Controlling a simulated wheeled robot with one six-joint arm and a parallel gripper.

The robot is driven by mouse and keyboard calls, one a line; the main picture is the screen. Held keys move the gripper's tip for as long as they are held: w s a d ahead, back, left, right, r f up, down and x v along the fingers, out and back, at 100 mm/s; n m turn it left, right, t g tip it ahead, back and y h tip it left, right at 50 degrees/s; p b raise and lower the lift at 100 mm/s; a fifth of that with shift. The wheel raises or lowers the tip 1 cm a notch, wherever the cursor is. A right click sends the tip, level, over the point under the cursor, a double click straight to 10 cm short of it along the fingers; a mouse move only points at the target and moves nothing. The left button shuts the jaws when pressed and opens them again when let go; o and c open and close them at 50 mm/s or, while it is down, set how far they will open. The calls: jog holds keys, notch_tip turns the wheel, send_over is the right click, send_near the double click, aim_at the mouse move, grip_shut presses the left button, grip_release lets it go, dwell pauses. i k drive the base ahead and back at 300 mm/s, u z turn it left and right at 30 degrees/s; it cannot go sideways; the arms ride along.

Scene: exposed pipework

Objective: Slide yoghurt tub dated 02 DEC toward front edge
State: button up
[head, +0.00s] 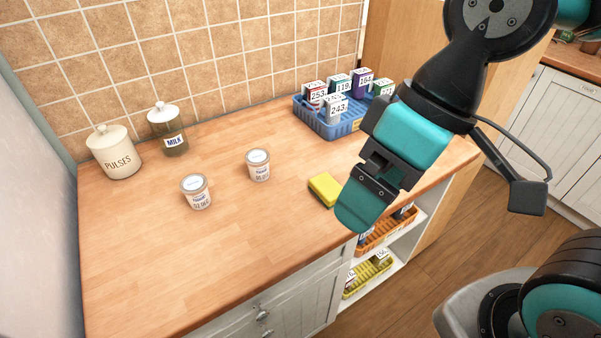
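Two white yoghurt tubs with pale lids stand upright and apart on the wooden worktop. The nearer left tub (196,192) has small date print that looks like 02 DEC. The other tub (258,165) stands farther back to its right; its date is too small to read surely. My gripper (361,203) hangs over the right front part of the worktop, to the right of both tubs and well clear of them. I see it from the side, so its finger gap is hidden. Nothing shows in it.
A yellow sponge (325,189) lies just left of my gripper. A blue crate (333,127) of numbered cartons stands at the back right. A PULSES jar (114,153) and a MILK jar (167,131) stand at the back left. The worktop (190,265) in front of the tubs is clear.

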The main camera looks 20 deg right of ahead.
aim_at(194, 187)
jog(key=z, duration=0.1)
jog(key=k, duration=0.4)
jog(key=u, duration=0.9)
jog(key=i, duration=0.9)
jog(key=z, duration=0.2)
